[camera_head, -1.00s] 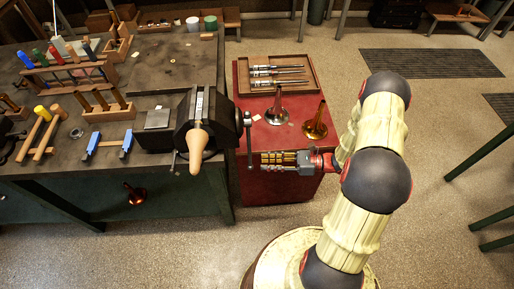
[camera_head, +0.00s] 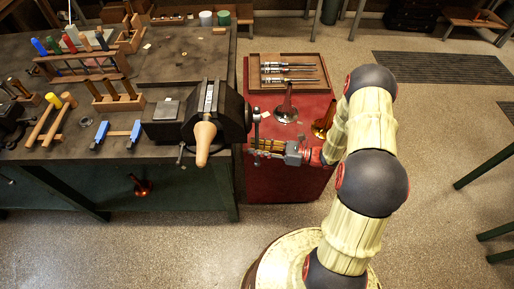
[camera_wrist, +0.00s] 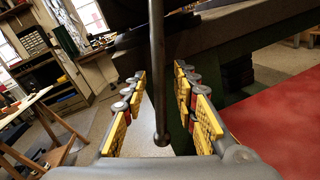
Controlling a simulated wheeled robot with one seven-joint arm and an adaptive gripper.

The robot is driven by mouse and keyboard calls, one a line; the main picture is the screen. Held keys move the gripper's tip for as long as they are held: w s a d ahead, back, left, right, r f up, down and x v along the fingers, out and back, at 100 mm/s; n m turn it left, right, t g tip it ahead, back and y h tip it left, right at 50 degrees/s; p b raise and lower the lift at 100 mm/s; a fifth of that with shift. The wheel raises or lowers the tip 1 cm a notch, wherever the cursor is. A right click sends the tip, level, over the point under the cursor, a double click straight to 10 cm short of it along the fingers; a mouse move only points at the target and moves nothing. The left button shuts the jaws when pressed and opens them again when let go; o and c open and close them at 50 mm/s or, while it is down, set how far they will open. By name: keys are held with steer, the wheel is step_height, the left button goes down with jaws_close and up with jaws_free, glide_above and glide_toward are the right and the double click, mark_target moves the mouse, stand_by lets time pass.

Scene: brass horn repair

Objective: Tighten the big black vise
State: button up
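The big black vise (camera_head: 230,112) is mounted at the right end of the workbench, with a tan wooden cone-shaped piece (camera_head: 205,140) at its jaws. Its handle bar (camera_head: 256,128) hangs on the right side of the vise. In the wrist view the bar (camera_wrist: 157,60) runs down to a round knob (camera_wrist: 162,138). My gripper (camera_head: 254,147) is beside the lower part of the handle. In the wrist view, my gripper's yellow-padded fingers (camera_wrist: 162,100) are spread on both sides of the bar, with gaps visible. The jaw contact is hidden.
A red cabinet (camera_head: 300,185) stands right of the bench, bearing a wooden tool tray (camera_head: 255,72) and two brass-coloured flared pieces (camera_head: 286,112). Mallets (camera_head: 50,122) and a blue-ended clamp (camera_head: 118,133) lie on the bench (camera_head: 165,68). The floor at right is mostly clear.

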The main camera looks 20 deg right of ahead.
jaws_close()
stand_by(0.9)
